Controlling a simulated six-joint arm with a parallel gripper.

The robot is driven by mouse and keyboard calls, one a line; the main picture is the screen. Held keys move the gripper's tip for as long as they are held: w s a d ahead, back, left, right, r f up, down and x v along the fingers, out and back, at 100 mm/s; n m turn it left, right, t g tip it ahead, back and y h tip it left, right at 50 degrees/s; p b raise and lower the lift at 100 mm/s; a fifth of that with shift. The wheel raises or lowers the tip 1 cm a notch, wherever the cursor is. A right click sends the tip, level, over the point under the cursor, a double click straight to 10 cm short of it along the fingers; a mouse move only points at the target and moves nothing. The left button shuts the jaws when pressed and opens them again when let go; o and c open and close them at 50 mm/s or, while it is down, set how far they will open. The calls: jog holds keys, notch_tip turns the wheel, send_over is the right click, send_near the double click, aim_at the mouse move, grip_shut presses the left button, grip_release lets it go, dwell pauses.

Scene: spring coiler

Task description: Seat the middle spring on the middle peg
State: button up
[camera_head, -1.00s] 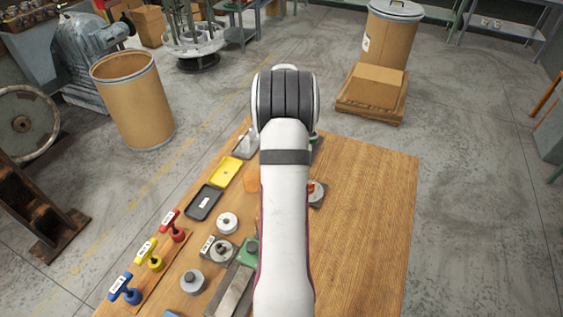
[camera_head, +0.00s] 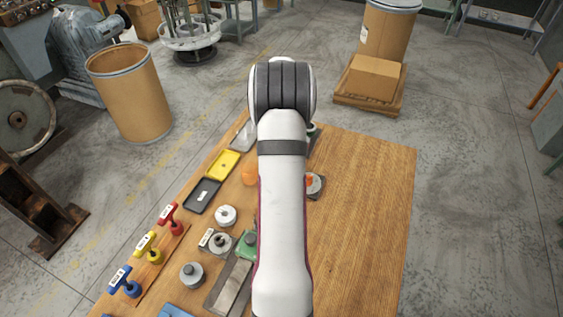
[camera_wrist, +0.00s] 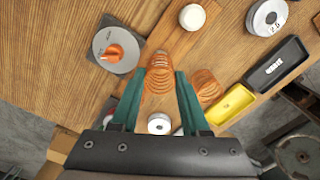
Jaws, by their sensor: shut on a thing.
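My gripper (camera_wrist: 160,74) has two green fingers, shut on a copper spring (camera_wrist: 159,84) that shows as a cone of coils between the fingertips in the wrist view. The spring hangs over a strip of wood (camera_wrist: 177,38). A second copper spring (camera_wrist: 207,85) stands just right of my fingers; it shows as an orange shape (camera_head: 249,174) beside my arm in the head view. A white round top (camera_wrist: 192,17) stands on the strip, and another pale ring (camera_wrist: 160,122) shows between my fingers. I cannot tell a middle peg; the held spring may hide it. My arm hides the gripper in the head view.
A grey plate with an orange dial (camera_wrist: 113,50) lies left of my gripper. A yellow tray (camera_wrist: 230,103), a black tray (camera_wrist: 278,62) and a round weight (camera_wrist: 267,15) lie to the right. The table's right side (camera_head: 365,220) is bare wood.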

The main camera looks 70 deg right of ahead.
jog(key=shift+f, duration=1.85)
dwell(1.3)
jog(key=o, duration=1.1)
jog(key=shift+c, duration=0.2)
jog(key=shift+o, duration=0.2)
jog(key=shift+o, duration=1.4)
jog(key=shift+r, duration=0.1)
jog(key=shift+r, duration=5.55)
